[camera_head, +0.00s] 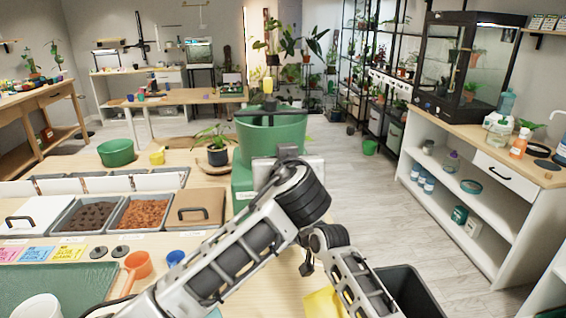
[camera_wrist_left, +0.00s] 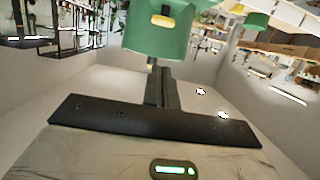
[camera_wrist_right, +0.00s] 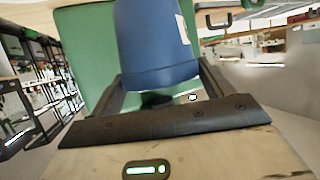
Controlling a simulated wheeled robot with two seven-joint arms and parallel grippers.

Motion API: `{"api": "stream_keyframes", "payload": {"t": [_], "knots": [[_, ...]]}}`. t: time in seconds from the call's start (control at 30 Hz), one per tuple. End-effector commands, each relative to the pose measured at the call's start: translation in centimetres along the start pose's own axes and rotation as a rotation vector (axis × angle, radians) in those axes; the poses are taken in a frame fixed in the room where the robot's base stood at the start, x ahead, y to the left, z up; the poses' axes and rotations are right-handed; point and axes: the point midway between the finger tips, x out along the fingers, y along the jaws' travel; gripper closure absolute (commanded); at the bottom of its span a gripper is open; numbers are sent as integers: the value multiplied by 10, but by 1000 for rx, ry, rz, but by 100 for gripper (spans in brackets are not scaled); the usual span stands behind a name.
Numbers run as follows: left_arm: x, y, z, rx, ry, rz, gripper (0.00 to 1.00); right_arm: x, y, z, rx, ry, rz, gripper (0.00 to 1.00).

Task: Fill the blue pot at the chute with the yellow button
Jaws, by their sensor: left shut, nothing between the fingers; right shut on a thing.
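The green chute body is close behind the pot. In the head view my arm hides the blue pot and both fingertips.
A dark pot with a plant (camera_head: 217,156), a green bowl (camera_head: 116,152) and a yellow cup (camera_head: 157,157) stand left of the chute. Soil trays (camera_head: 88,216), an orange scoop (camera_head: 137,264) and a blue cup (camera_head: 175,258) are nearer. A black bin (camera_head: 410,290) is at front right.

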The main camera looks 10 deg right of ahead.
Motion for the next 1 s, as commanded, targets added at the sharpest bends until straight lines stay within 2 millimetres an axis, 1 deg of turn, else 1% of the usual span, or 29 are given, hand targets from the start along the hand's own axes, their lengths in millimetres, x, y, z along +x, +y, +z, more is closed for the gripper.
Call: {"api": "stream_keyframes", "payload": {"t": [0.07, 0.17, 0.4, 0.5, 0.6, 0.7, 0.8, 1.0], "knots": [[-5, 1, 0, -1, 0, 3, 100, 0, 0, -1, 0, 2, 0, 55], [-19, 1, 0, -2, 0, 5, 100, 0, 0, -1, 0, 2, 0, 55], [-70, 1, 1, -4, -2, 5, 100, 0, 0, -1, 0, 2, 0, 55], [-90, 1, 1, -3, -2, 4, 100, 0, 0, -1, 0, 2, 0, 55], [-105, 1, 0, -2, -1, 3, 100, 0, 0, -1, 0, 2, 0, 55], [-114, 0, 0, -2, 0, 2, 100, 0, 0, -1, 0, 2, 0, 55], [-119, 0, 0, 0, -1, 1, 100, 0, 0, -1, 0, 2, 0, 55], [-120, 0, 0, 0, -1, 0, 100, 0, 0, -1, 0, 2, 0, 55]]}}
